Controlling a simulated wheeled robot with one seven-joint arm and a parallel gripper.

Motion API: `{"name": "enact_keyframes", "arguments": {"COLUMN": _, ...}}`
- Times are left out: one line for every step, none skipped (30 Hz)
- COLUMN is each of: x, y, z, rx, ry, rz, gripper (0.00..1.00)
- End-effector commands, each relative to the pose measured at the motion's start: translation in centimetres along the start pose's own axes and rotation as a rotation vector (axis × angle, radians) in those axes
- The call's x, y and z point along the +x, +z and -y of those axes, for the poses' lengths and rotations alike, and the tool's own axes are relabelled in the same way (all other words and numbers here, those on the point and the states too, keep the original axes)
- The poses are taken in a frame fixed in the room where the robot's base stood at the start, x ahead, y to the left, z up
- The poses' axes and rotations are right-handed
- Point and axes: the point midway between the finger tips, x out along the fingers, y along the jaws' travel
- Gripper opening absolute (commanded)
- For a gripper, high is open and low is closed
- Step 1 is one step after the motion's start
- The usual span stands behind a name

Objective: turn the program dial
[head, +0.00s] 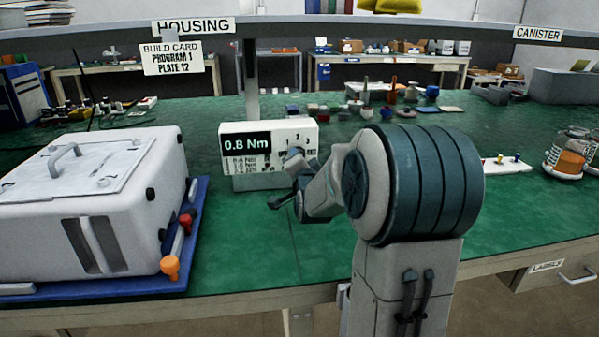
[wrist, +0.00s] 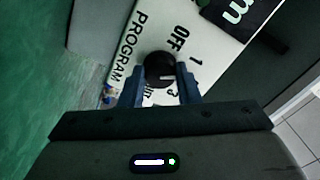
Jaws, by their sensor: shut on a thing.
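The program dial (wrist: 157,66) is a round black knob on a white panel marked PROGRAM, OFF, 1 and 3, in the wrist view. A short white pointer line on it points to the right of that picture; a finger covers part of the scale there. My gripper (wrist: 160,82) has a blue finger on each side of the dial and is shut on it. In the head view the controller box (head: 235,168) stands on the green bench with a display reading 0.8 Nm. My gripper (head: 292,190) is at its right front, and my arm hides the dial there.
A large white housing (head: 120,190) on a blue tray (head: 199,215) stands at the left. A build card (head: 172,58) above reads PROGRAM 1, PLATE 12. Small parts lie behind the box. A white strip with pegs (head: 505,167) and canisters are at the right.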

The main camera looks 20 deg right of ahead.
Motion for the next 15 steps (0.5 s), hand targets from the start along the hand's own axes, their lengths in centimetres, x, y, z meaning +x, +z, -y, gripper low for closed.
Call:
{"name": "enact_keyframes", "arguments": {"x": -0.01, "y": 0.33, "z": -0.31, "rx": -0.045, "ry": -0.005, "rz": -0.002, "gripper": 0.07}}
{"name": "enact_keyframes", "arguments": {"x": -0.02, "y": 0.38, "z": -0.28, "rx": -0.073, "ry": -0.005, "rz": 0.0, "gripper": 0.07}}
{"name": "enact_keyframes", "arguments": {"x": -0.01, "y": 0.34, "z": -0.32, "rx": -0.111, "ry": -0.005, "rz": -0.002, "gripper": 0.07}}
{"name": "enact_keyframes", "arguments": {"x": 0.0, "y": 0.34, "z": -0.34, "rx": -0.139, "ry": -0.005, "rz": -0.002, "gripper": 0.07}}
{"name": "enact_keyframes", "arguments": {"x": 0.0, "y": 0.37, "z": -0.32, "rx": -0.167, "ry": -0.005, "rz": -0.001, "gripper": 0.07}}
{"name": "enact_keyframes", "arguments": {"x": -0.01, "y": 0.31, "z": -0.34, "rx": -0.205, "ry": -0.005, "rz": -0.002, "gripper": 0.07}}
{"name": "enact_keyframes", "arguments": {"x": -0.01, "y": 0.33, "z": -0.35, "rx": -0.234, "ry": -0.005, "rz": -0.002, "gripper": 0.07}}
{"name": "enact_keyframes", "arguments": {"x": -0.01, "y": 0.36, "z": -0.39, "rx": -0.262, "ry": -0.004, "rz": -0.001, "gripper": 0.07}}
{"name": "enact_keyframes", "arguments": {"x": -0.01, "y": 0.34, "z": -0.41, "rx": -0.3, "ry": -0.005, "rz": -0.001, "gripper": 0.07}}
{"name": "enact_keyframes", "arguments": {"x": -0.01, "y": 0.33, "z": -0.39, "rx": -0.328, "ry": -0.005, "rz": -0.001, "gripper": 0.07}}
{"name": "enact_keyframes", "arguments": {"x": -0.01, "y": 0.32, "z": -0.39, "rx": -0.357, "ry": -0.005, "rz": -0.001, "gripper": 0.07}}
{"name": "enact_keyframes", "arguments": {"x": -0.01, "y": 0.32, "z": -0.38, "rx": -0.395, "ry": -0.005, "rz": -0.002, "gripper": 0.07}}
{"name": "enact_keyframes", "arguments": {"x": -0.01, "y": 0.31, "z": -0.42, "rx": -0.424, "ry": -0.005, "rz": -0.001, "gripper": 0.07}}
{"name": "enact_keyframes", "arguments": {"x": -0.01, "y": 0.32, "z": -0.47, "rx": -0.452, "ry": -0.004, "rz": -0.001, "gripper": 0.07}}
{"name": "enact_keyframes", "arguments": {"x": -0.01, "y": 0.33, "z": -0.45, "rx": -0.49, "ry": -0.004, "rz": -0.001, "gripper": 0.07}}
